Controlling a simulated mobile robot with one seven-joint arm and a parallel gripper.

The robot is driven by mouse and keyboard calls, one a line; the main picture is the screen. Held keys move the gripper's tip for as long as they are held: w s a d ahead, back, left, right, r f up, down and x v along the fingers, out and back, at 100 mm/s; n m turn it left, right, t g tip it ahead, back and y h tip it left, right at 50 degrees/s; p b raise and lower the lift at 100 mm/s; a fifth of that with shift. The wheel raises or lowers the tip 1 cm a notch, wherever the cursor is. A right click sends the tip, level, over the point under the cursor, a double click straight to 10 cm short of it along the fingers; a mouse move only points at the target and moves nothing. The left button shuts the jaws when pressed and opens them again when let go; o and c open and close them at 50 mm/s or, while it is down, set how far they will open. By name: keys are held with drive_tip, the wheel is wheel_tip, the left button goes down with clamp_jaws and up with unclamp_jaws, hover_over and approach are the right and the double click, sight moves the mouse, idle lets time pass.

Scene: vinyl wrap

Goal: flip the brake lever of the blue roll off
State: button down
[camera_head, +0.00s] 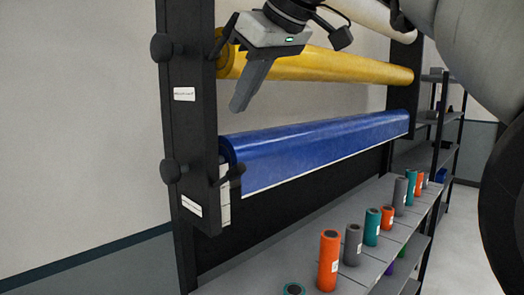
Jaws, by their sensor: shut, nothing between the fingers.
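The blue roll (320,148) hangs level on the dark rack, with a blue sheet hanging down from it. A small black lever (236,171) sits at its left end, beside the post, and looks like its brake lever. Its exact setting is hard to tell. My gripper (238,107) is shut and empty, pointing down. In the picture it is above the blue roll's left end and in front of the yellow roll (345,68). It appears apart from the lever and hides part of the yellow roll.
The rack's left post (190,125) carries black knobs (174,171) and white labels. A white roll (370,14) is at the top. Below, a grey shelf (262,268) holds several small orange, grey and teal rolls. My arm fills the upper right. Wall space at left is clear.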

hover_over(229, 177)
drive_tip(key=a, duration=0.1)
wheel_tip(229, 177, down, 8)
drive_tip(key=shift+s+d+f+b, duration=0.2)
drive_tip(key=shift+d+f+b, duration=0.05)
drive_tip(key=shift+d+f, duration=0.3)
drive_tip(key=shift+s+d+f+b, duration=0.15)
drive_tip(key=shift+d+f+b, duration=0.05)
drive_tip(key=shift+d+f, duration=0.35)
drive_tip(key=shift+f, duration=0.3)
drive_tip(key=shift+d, duration=0.1)
drive_tip(key=shift+w+f, duration=0.1)
